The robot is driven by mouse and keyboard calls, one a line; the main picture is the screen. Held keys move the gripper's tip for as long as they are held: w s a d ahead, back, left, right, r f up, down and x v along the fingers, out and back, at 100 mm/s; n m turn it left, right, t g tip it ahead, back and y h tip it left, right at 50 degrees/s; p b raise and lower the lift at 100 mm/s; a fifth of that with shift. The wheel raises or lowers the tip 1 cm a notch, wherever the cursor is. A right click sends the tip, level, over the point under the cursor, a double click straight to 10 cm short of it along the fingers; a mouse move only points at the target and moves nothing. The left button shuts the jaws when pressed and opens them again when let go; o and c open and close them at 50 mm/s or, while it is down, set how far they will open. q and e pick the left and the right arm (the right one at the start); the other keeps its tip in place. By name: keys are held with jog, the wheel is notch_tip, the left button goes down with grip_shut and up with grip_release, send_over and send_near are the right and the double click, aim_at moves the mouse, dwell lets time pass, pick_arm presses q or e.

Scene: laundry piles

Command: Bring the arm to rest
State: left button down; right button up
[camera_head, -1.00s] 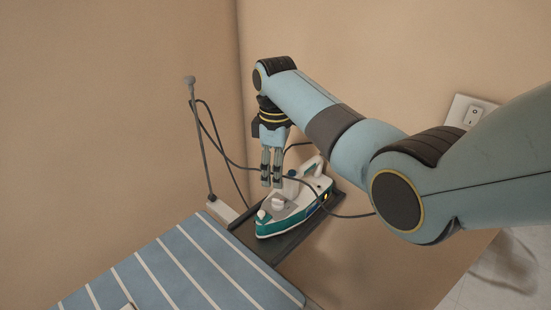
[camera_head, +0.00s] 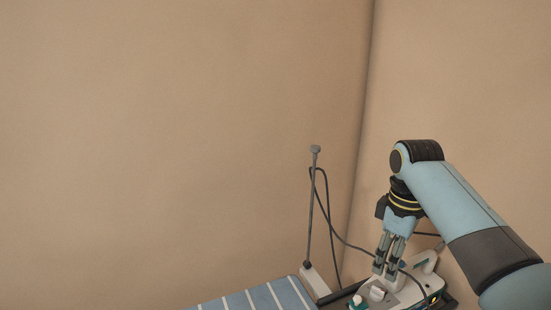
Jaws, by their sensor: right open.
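My right gripper (camera_head: 386,268) hangs from the blue right arm (camera_head: 455,205) at the lower right, with its fingers pointing down. Its fingers are open with nothing seen between them. They appear in front of and over the iron (camera_head: 408,290), which is white and teal and rests on a dark tray (camera_head: 338,295). Whether the fingertips touch the iron cannot be told. The lower part of the iron is cut off by the picture's edge. My left gripper is not in view.
A blue and white striped ironing board (camera_head: 262,298) shows at the bottom edge. A thin grey cord holder (camera_head: 311,205) stands beside the tray, and a dark cord (camera_head: 345,241) loops from it past the gripper to the iron. Bare tan walls meet in a corner behind.

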jog(key=s+d+f+m+t, duration=0.1)
jog(key=s+f+m, duration=0.1)
jog(key=s, duration=0.6)
jog(key=s+d+f+m+t, duration=0.1)
jog(key=s+m, duration=0.1)
jog(key=s, duration=0.6)
jog(key=s+a+r+m+t, duration=0.1)
jog(key=s+r+m, duration=0.4)
jog(key=s, duration=0.9)
notch_tip(320, 180, down, 38)
jog(key=s+d+g+b, duration=0.1)
jog(key=s+d+b, duration=0.1)
jog(key=b, duration=1)
jog(key=s+f+b, duration=0.4)
jog(key=s+f, duration=0.5)
jog(key=f, duration=0.3)
jog(key=s+d+f+g+b, duration=0.1)
jog(key=s+f+b, duration=0.4)
jog(key=s+f, duration=0.4)
notch_tip(320, 180, down, 3)
jog(key=shift+s+f+n+h, duration=0.15)
jog(key=shift+f+n+h, duration=0.05)
jog(key=shift+n+h, duration=0.1)
